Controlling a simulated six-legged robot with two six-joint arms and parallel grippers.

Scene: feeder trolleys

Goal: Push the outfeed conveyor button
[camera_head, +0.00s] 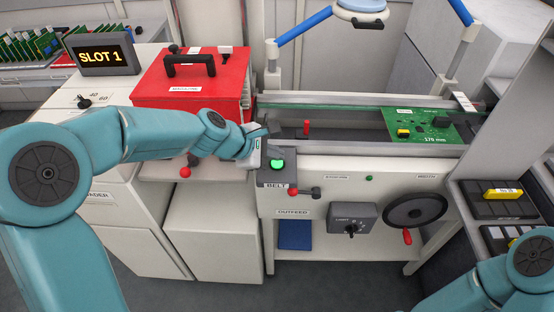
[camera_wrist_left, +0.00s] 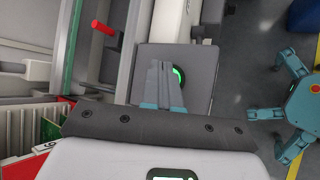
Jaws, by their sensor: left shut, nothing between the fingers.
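The green button (camera_head: 277,164) is lit on a dark box labelled BELT (camera_head: 276,186), at the left end of the conveyor's front. My left gripper (camera_head: 266,153) is shut and empty, close to the button at its upper left. In the left wrist view, the shut fingers (camera_wrist_left: 166,75) lie over the grey button box (camera_wrist_left: 203,62). They cover part of the green button (camera_wrist_left: 180,74); I cannot tell whether they touch it. My right arm shows at the lower right of the head view, with its gripper out of view.
A red magazine case (camera_head: 190,80) stands left of the conveyor. A red-knobbed lever (camera_head: 292,191) sits just below the button box. A green circuit board (camera_head: 418,125) lies on the conveyor. A handwheel (camera_head: 415,210) and limit knob box (camera_head: 350,219) are lower right.

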